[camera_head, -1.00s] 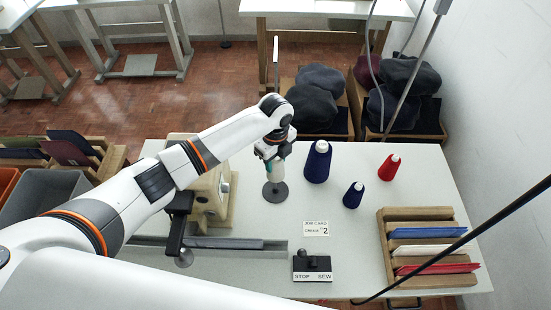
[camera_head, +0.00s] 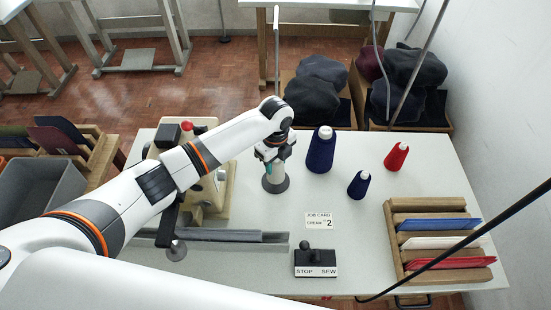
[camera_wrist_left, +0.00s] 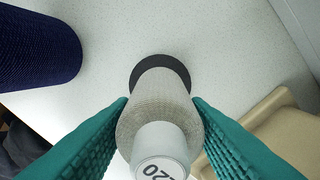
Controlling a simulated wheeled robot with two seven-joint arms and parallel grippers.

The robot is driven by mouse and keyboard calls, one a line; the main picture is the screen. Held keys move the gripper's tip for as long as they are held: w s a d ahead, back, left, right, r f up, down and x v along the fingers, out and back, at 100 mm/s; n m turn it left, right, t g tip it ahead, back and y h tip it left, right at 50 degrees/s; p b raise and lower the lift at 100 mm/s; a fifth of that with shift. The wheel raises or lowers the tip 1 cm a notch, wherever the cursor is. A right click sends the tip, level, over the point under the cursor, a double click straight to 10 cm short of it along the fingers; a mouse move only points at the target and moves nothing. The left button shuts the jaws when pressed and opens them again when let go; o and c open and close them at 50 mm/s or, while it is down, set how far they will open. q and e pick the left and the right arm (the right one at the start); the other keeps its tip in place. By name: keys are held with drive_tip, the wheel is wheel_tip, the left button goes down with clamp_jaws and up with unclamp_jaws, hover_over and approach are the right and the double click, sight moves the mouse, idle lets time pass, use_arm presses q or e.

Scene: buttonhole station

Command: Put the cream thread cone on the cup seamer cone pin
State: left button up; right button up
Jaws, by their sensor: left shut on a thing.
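The cream thread cone (camera_head: 275,179) is upright on the table, right of the beige machine (camera_head: 219,205). In the left wrist view the cone (camera_wrist_left: 158,108) shows its pale ribbed thread and a white marked top, centred between teal fingers. My left gripper (camera_head: 273,153) reaches down from above and is shut on the cone near its upper part. A dark round base (camera_wrist_left: 160,66) lies directly under the cone, and its rim shows around the cone's lower end. The pin itself is hidden, and I cannot tell whether the cone rests fully on the base. My right gripper is out of view.
A large navy cone (camera_head: 320,152), a small navy cone (camera_head: 359,185) and a red cone (camera_head: 396,157) stand to the right. A job card (camera_head: 319,220), a STOP/SEW switch box (camera_head: 316,263) and a wooden rack (camera_head: 400,217) are nearer. The table between them is clear.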

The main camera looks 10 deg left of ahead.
use_arm(q)
drive_tip(key=shift+f, duration=0.4)
drive_tip(key=shift+f+b, duration=0.35)
drive_tip(key=shift+f, duration=0.15)
idle(0.3)
drive_tip(key=o, duration=1.1)
wheel_tip(320, 180, up, 12)
drive_tip(key=shift+b, duration=0.4)
drive_tip(key=shift+s+f, duration=0.1)
